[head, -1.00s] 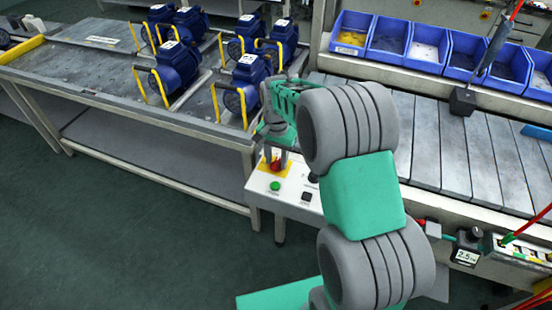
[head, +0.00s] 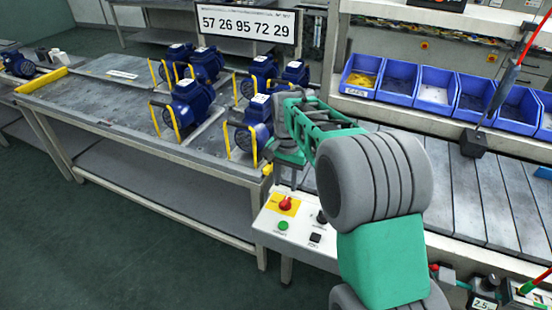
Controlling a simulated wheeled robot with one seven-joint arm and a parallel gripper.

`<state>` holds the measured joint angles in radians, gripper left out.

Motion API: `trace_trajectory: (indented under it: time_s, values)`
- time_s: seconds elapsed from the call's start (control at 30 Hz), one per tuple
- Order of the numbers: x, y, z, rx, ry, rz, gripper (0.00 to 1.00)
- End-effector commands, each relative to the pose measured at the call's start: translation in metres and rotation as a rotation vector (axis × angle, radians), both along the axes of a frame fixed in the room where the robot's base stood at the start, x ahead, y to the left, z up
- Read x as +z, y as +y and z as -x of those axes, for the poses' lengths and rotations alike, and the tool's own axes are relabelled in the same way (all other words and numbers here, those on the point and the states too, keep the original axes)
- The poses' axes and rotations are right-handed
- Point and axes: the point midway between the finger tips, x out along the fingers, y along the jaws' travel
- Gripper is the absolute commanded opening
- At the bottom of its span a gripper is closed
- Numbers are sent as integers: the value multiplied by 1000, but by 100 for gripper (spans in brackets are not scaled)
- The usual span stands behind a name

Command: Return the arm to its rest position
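My arm, green and grey, reaches from the lower right toward the middle of the head view. Its far end with my gripper (head: 289,164) is beside the right end of the pump table and above the control box (head: 262,221). The gripper is small and partly hidden by its own body, so I cannot tell whether its fingers are open or shut. I see nothing clearly held. The red knob (head: 286,203) on its yellow plate shows just below the gripper; I cannot tell if they touch.
Several blue pumps (head: 190,104) with yellow handles stand on the metal table (head: 105,100) at left. Blue bins (head: 398,83) line the back of the conveyor (head: 450,180) at right. A dark tool (head: 474,143) hangs there. A number sign (head: 248,25) stands behind. Floor at lower left is clear.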

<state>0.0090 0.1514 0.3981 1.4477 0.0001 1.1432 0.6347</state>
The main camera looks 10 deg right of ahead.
Motion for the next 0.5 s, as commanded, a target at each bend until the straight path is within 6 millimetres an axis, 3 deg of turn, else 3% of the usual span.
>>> trace_trajectory:
  time_s: [0.07,0.17,0.33,0.5]
  values:
    - [2,0,1,4,-3,0,36]
    - [21,1,20,70,-36,2,36]
    - [61,4,99,317,-148,24,36]
    - [60,6,175,553,-242,67,36]
